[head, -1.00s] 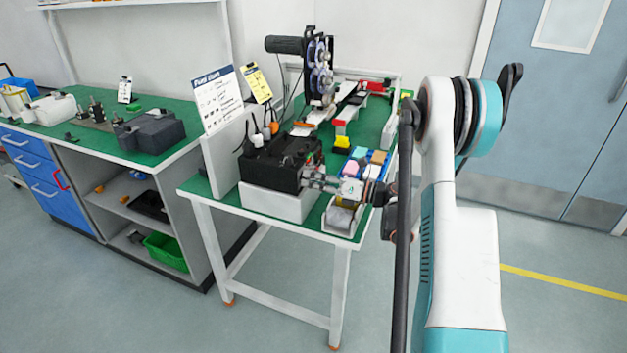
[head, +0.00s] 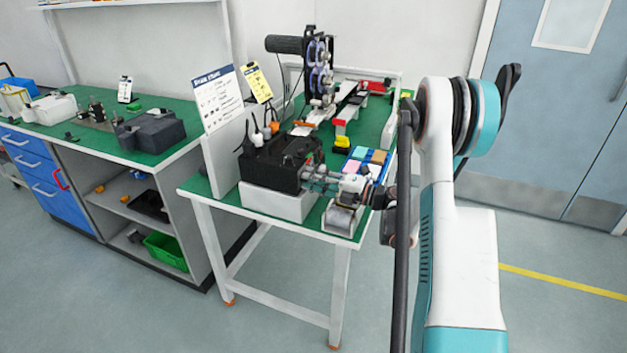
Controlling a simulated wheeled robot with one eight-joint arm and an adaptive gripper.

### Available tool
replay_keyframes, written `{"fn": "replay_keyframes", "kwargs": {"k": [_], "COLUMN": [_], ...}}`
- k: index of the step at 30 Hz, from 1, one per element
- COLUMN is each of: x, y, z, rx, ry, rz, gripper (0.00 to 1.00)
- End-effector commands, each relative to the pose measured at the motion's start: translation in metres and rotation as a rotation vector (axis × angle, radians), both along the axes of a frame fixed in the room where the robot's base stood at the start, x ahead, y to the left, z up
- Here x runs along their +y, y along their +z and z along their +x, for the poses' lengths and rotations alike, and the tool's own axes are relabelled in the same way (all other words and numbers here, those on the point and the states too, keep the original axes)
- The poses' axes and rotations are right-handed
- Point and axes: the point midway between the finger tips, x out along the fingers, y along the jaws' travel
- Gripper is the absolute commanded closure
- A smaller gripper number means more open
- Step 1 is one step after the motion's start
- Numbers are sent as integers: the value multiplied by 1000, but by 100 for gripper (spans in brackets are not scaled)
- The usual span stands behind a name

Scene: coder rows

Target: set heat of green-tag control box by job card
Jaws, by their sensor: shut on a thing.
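A black control box (head: 262,172) sits on a white block on the small green-topped bench. Cables and orange and white plugs stand at its back left. Tiny red and green spots show near its right end, but I cannot read any tag. My gripper (head: 306,180) reaches in from the right and is shut at the box's right front face, on what seems to be its heat knob; the fingers hide it. A white card with a dark blue header (head: 217,100) stands upright at left, and a yellow card (head: 258,84) is behind it. Their text is too small to read.
A blue tray of coloured blocks (head: 366,161) lies just behind my gripper. A grey-white holder (head: 342,219) stands at the front corner, below my wrist. A roller machine (head: 320,72) stands behind. A longer bench (head: 165,102) is at left. Floor is clear at right.

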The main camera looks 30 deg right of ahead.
Motion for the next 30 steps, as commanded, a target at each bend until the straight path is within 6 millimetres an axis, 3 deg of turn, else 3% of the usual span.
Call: {"fn": "replay_keyframes", "kwargs": {"k": [18,30], "x": [0,1], "y": [0,-1], "z": [-1,-1], "rx": [356,521], "ry": [-1,-2], "rz": [455,665], "gripper": [100,100]}}
